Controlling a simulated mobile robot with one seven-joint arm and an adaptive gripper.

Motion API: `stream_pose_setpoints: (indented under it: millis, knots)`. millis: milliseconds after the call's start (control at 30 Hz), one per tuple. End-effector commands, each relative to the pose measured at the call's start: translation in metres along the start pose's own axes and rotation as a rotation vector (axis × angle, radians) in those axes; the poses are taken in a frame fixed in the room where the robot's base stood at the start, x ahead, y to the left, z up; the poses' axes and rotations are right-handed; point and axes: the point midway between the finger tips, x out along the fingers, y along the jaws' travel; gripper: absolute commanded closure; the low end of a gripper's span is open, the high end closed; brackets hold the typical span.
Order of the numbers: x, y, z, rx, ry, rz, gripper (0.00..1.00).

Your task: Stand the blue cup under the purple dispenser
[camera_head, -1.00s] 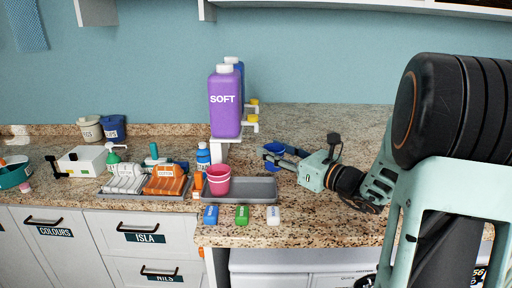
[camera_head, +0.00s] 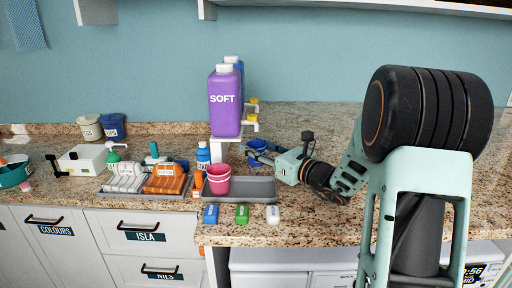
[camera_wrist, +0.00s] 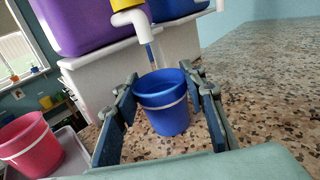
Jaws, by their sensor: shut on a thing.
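The purple dispenser (camera_head: 225,118), labelled SOFT, stands on a white raised stand (camera_head: 220,152) with a spout with a yellow top (camera_head: 251,118) on its right side. In the wrist view the purple dispenser (camera_wrist: 85,25) is at upper left, its white spout (camera_wrist: 138,24) pointing down. The blue cup (camera_wrist: 165,118) is upright between the fingers of my gripper (camera_wrist: 165,108), which is shut on it. In the head view the cup (camera_head: 258,143) is partly hidden by my gripper (camera_head: 262,153), just right of the stand. I cannot tell whether its base touches the counter.
A blue dispenser (camera_head: 236,61) stands behind the purple one. Stacked pink cups (camera_head: 217,183) stand at the left end of a grey tray (camera_head: 258,189), in front of the stand. Blue, green and white blocks lie along the front edge. The counter right of my gripper is clear.

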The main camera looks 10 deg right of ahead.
Motion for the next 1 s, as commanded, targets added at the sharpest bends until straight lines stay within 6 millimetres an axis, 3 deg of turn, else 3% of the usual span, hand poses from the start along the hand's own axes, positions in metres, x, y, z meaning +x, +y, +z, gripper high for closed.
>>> stream_pose_setpoints:
  millis: [33,67,200,600,1000]
  knots:
    - [0.000,0.000,-0.004,0.000,0.000,0.000,0.78]
    - [0.000,0.000,-0.003,0.000,0.000,0.000,0.60]
    - [0.000,0.000,-0.002,0.000,0.000,0.000,0.44]
    - [-0.001,0.000,0.004,0.000,0.000,0.000,0.44]
    - [-0.084,-0.001,0.001,-0.001,0.000,-0.004,0.44]
